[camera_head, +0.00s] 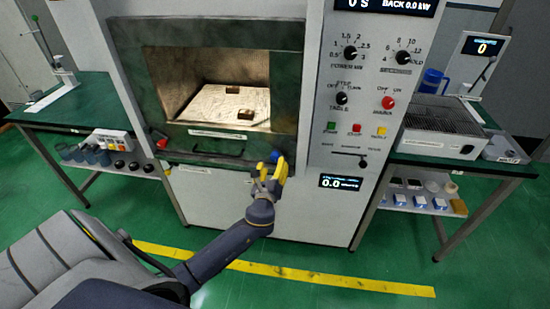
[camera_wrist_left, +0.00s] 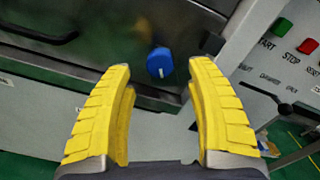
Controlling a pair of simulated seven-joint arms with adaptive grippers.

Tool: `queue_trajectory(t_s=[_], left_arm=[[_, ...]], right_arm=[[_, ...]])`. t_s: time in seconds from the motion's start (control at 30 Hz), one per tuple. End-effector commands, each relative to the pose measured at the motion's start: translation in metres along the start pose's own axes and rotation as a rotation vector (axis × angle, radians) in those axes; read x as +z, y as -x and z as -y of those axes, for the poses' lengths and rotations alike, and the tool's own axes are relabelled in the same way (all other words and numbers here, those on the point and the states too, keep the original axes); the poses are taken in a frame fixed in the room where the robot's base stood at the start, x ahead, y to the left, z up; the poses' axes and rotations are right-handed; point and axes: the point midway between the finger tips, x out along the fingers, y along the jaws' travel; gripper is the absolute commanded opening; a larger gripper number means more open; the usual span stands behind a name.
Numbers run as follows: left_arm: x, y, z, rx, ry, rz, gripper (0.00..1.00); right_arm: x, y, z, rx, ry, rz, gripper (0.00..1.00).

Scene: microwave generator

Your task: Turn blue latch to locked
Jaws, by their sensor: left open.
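The blue latch (camera_head: 275,156) is a round knob with a pale mark, at the lower right corner of the green microwave door frame. It also shows in the left wrist view (camera_wrist_left: 160,63), centred just beyond the fingertips, with its pale mark near its lower middle. My left gripper (camera_head: 272,170), with yellow fingers, is open in front of the latch and slightly below it in the picture. In the left wrist view its fingers (camera_wrist_left: 161,76) stand one on each side of the latch, apparently not touching it. My right gripper is not in view.
A dark door handle (camera_head: 205,151) runs left of the latch, and a red knob (camera_head: 162,143) sits at the lower left corner. The control panel (camera_head: 355,100) with buttons and a slider lever is to the right. Tables (camera_head: 110,92) stand at both sides.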

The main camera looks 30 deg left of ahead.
Motion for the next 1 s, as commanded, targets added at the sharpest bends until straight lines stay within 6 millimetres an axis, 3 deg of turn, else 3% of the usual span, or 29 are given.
queue_trajectory(t_s=[0.2,0.4,0.87,1.0], left_arm=[[0.0,-0.03,0.0,0.001,0.001,0.0,0.56],[-0.001,-0.044,0.0,0.0,0.002,-0.002,0.56],[-0.001,-0.05,0.0,0.0,0.002,-0.001,0.58],[-0.001,-0.05,0.0,0.0,0.002,-0.001,0.42]], right_arm=[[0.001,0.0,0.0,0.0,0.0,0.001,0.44],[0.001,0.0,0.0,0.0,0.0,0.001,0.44],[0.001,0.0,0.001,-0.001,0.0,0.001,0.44],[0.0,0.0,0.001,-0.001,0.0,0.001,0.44]])
